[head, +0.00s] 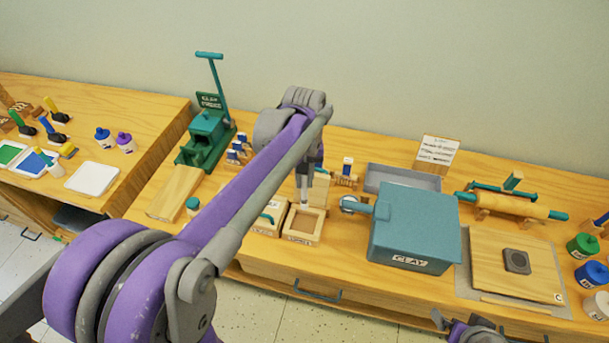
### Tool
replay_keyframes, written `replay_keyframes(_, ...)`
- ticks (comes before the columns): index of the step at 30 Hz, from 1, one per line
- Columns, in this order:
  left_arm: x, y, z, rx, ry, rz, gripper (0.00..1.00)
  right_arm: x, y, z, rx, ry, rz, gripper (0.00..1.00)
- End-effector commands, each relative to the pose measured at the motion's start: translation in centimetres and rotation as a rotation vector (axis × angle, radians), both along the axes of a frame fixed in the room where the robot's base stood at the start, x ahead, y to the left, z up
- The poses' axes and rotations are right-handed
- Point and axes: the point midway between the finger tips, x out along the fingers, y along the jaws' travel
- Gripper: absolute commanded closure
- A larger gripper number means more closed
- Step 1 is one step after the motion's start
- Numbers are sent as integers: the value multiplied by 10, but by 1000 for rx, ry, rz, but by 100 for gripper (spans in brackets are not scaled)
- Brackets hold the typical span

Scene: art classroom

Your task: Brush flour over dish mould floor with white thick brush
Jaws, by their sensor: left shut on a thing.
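The dish mould appears to be the small open wooden frame (290,236) near the front of the middle table, with a darker recessed floor. My left arm reaches in from the left. Its gripper (305,178) points down just behind and above this frame, shut on a slim pale thing (304,194) that appears to be the white brush. The brush is small and partly covered, and I cannot tell whether its tip touches the mould. No flour can be made out on the mould floor. Only part of my right arm shows at the bottom edge; its gripper is out of view.
A teal clay box (415,228) stands close to the frame's right. A wooden box with a teal handle (266,230) adjoins its left. A grey tray (403,178) and small stamps (347,172) are behind. A green press (207,135) and wooden board (174,192) stand left.

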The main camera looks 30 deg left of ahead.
Motion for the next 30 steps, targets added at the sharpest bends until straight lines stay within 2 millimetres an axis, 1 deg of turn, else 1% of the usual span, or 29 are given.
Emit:
replay_keyframes(1, -1, 0, -9, 0, 4, 0, 100, -3, 0, -7, 0, 6, 0, 0)
replay_keyframes(3, -2, 0, -16, 0, 4, 0, 100, -6, 0, -12, 0, 11, 0, 0)
replay_keyframes(21, -1, 0, -75, 0, 2, 0, 100, -22, 0, -55, 0, 43, 0, 0)
replay_keyframes(25, -1, 0, -82, 0, 1, 0, 100, -24, 0, -61, 0, 46, 0, 0)
replay_keyframes(30, 0, 0, -84, 0, 0, 0, 100, -24, 0, -62, 0, 46, 0, 0)
